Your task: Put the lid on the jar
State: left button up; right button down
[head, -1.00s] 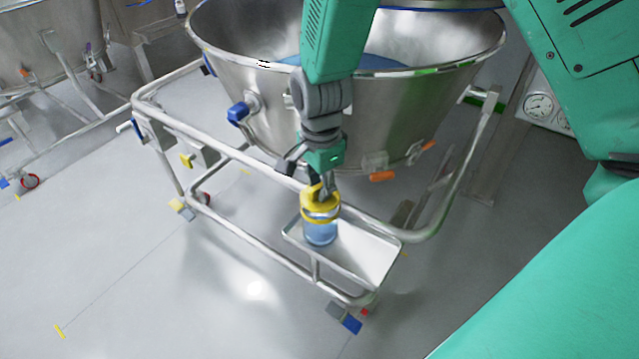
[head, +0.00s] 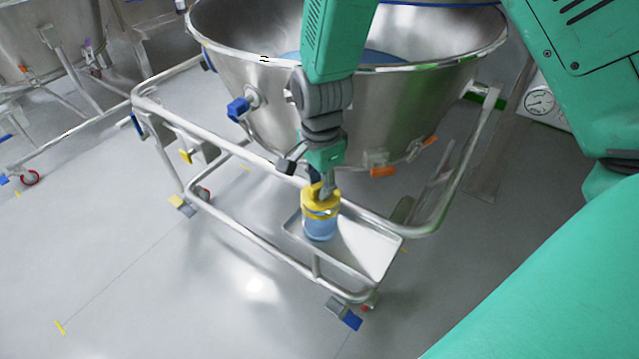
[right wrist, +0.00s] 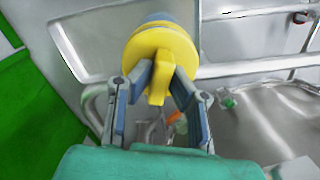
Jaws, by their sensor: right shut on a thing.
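The jar (head: 320,230) is clear blue and stands upright on a small metal tray (head: 372,250) fixed to the cart. The yellow lid (head: 320,204) sits at the jar's mouth; whether it is fully seated I cannot tell. My right gripper (head: 324,189) comes down from above and is shut on the lid's raised grip. In the right wrist view the two fingers (right wrist: 160,80) pinch the yellow grip of the lid (right wrist: 158,45), and a little of the blue jar (right wrist: 158,17) shows beyond it. My left gripper is not in view.
A large steel bowl (head: 400,110) on a tubular frame (head: 250,235) stands just behind the tray, with blue and orange fittings. The tray's right part is bare. Open grey floor (head: 180,300) lies at the front left. A gauge panel (head: 545,103) stands at the right.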

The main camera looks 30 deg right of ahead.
aim_at(320, 184)
jog(key=shift+f, duration=0.5)
jog(key=c, duration=1.4)
grip_release()
jog(key=shift+c, duration=0.2)
notch_tip(320, 184, up, 12)
